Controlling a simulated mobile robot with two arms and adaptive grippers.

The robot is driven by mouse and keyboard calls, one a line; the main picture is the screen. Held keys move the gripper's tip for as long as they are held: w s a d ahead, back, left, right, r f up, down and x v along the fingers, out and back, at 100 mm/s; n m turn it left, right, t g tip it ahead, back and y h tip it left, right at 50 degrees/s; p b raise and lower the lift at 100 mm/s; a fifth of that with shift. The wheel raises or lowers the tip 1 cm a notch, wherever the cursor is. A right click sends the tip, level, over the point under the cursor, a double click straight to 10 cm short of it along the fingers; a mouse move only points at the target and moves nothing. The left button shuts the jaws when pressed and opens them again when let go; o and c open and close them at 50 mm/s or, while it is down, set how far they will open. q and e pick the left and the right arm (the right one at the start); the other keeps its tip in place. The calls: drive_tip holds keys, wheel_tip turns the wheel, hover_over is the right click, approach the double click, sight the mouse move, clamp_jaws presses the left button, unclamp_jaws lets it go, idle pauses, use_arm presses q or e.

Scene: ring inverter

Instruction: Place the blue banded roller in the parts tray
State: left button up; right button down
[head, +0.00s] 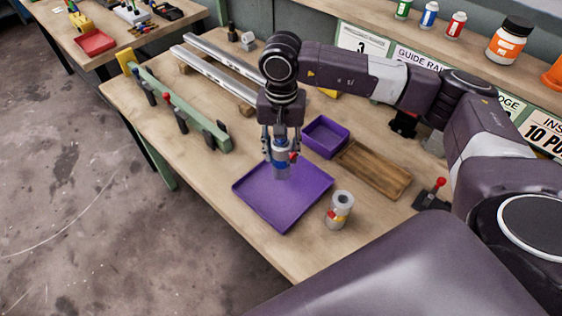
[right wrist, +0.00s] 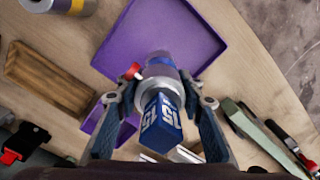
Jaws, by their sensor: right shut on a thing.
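My right gripper (head: 281,150) is shut on the blue banded roller (head: 281,165), a grey cylinder with a blue band, held upright. The roller is over the back part of the large flat purple tray (head: 262,213). I cannot tell whether its lower end touches the tray floor. In the right wrist view the roller (right wrist: 161,108) sits between the two fingers of the right gripper (right wrist: 158,92), with the purple tray (right wrist: 190,28) beyond it. My left gripper is not in view.
A grey roller with a yellow band (head: 340,208) stands right of the tray. A smaller purple bin (head: 325,137) and a wooden tray (head: 372,170) lie behind it. A green rail with clamps (head: 178,105) and silver rails (head: 217,72) are at left. A red-knobbed device (head: 434,195) stands at right.

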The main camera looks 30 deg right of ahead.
sight(282, 166)
wheel_tip(282, 166, down, 5)
drive_tip(key=shift+f+p, duration=0.2)
drive_tip(key=shift+p, duration=0.35)
drive_tip(key=shift+f, duration=0.15)
drive_tip(key=shift+f, duration=0.15)
drive_tip(key=c, duration=1.3)
unclamp_jaws()
